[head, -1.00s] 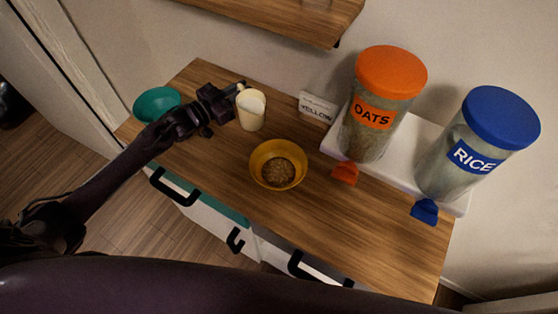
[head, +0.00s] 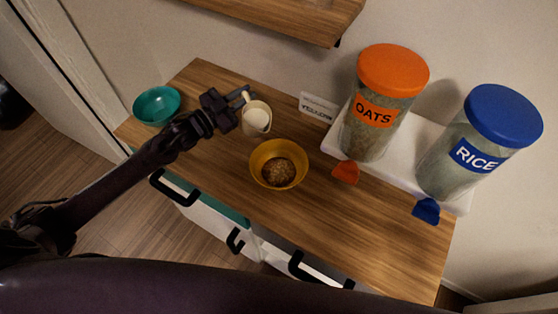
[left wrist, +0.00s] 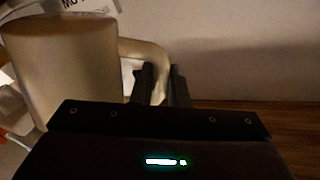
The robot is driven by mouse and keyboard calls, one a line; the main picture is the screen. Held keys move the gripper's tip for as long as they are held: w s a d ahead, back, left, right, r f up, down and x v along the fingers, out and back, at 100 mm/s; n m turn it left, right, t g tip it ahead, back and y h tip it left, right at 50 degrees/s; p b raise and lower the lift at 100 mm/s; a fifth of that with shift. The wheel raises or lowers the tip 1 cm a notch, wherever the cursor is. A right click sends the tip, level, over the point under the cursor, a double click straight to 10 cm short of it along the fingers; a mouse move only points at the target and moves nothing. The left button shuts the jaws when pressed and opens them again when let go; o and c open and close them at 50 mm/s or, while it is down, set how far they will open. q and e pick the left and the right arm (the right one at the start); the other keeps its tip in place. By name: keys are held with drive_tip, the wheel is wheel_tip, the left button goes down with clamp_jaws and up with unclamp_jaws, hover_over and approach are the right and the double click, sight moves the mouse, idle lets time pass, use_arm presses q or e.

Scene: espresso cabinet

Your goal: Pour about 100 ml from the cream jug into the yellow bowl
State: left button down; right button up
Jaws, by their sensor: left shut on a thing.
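The cream jug (head: 256,119) is a small cream-coloured jug with white liquid inside, tilted toward the yellow bowl in the head view. My left gripper (head: 243,96) is shut on its handle. In the left wrist view the jug (left wrist: 65,70) is large at the left, with its handle between the fingers of my left gripper (left wrist: 160,82). The yellow bowl (head: 258,178) stands on the counter just below and right of the jug, with brown grainy contents. No stream of liquid is visible. My right gripper is not in view.
A teal bowl (head: 157,105) stands at the counter's left. Jars labelled oats (head: 369,135) and rice (head: 462,158) stand on a white tray at the right, with an orange scoop (head: 345,172) and a blue scoop (head: 426,210) in front. A card (head: 318,106) stands behind. The counter's right front is clear.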

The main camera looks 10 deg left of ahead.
sight(249, 106)
use_arm(q)
drive_tip(key=shift+s+d+m, duration=0.15)
drive_tip(key=shift+s+m, duration=0.05)
drive_tip(key=shift+m, duration=0.1)
drive_tip(key=shift+s+d+f+m, duration=0.1)
drive_tip(key=shift+s+d+m, duration=0.2)
drive_tip(key=shift+s+m, duration=0.1)
idle(0.6)
drive_tip(key=shift+s+d+r+m+h, duration=0.2)
drive_tip(key=shift+r+m+h, duration=0.1)
drive_tip(key=shift+r, duration=0.2)
drive_tip(key=shift+s+d+r+m+p, duration=0.15)
drive_tip(key=shift+r+m+p, duration=0.05)
drive_tip(key=shift+r+p, duration=0.2)
drive_tip(key=shift+s+d+r+m+p, duration=0.1)
drive_tip(key=shift+s+r+m+p, duration=0.15)
drive_tip(key=shift+p, duration=0.25)
drive_tip(key=shift+s+d+r, duration=0.2)
drive_tip(key=shift+d+r, duration=0.05)
drive_tip(key=shift+r, duration=0.15)
drive_tip(key=shift+m, duration=0.35)
drive_tip(key=shift+s+d+r+m+h+p, duration=0.2)
drive_tip(key=shift+r+m+p, duration=0.15)
drive_tip(key=shift+r+m, duration=0.1)
drive_tip(key=shift+s+d+r+m+h+p, duration=0.2)
drive_tip(key=shift+r+m+p, duration=0.15)
drive_tip(key=shift+r, duration=0.05)
drive_tip(key=shift+s+d+m, duration=0.2)
drive_tip(key=shift+s+m, duration=0.05)
drive_tip(key=shift+m, duration=0.25)
